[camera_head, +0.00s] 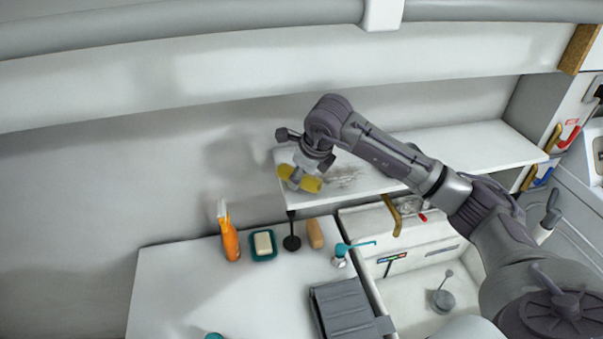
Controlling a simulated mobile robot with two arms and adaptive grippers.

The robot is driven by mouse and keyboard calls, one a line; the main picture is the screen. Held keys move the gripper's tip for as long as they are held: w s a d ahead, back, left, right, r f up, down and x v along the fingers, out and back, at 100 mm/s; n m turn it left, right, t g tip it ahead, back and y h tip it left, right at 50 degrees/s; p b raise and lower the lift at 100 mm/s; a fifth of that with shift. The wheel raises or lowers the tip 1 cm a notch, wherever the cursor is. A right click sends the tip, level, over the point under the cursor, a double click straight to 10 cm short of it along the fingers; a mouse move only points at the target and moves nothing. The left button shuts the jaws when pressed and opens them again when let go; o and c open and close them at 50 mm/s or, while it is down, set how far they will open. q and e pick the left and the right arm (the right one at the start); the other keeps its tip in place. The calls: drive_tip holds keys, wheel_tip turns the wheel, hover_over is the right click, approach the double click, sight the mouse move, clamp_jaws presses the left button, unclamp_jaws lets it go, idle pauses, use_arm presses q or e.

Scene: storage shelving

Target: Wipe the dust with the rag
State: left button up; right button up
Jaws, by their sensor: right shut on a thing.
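The yellow rag (311,185) is in my right gripper (299,178), over the left end of the white shelf. My right gripper is shut on it, and the rag looks pressed to or just above the surface. I cannot tell whether it touches. The dust (345,177) is a grey streaky patch on the shelf, just right of the rag. Part of the patch may be hidden by the rag and my right arm. My left gripper is not in view.
The white shelf (470,148) runs right, mostly bare. A sink (405,300) lies to the right.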

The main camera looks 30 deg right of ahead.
drive_tip(key=shift+f+b, duration=0.9)
drive_tip(key=shift+f, duration=0.05)
drive_tip(key=shift+d, duration=0.1)
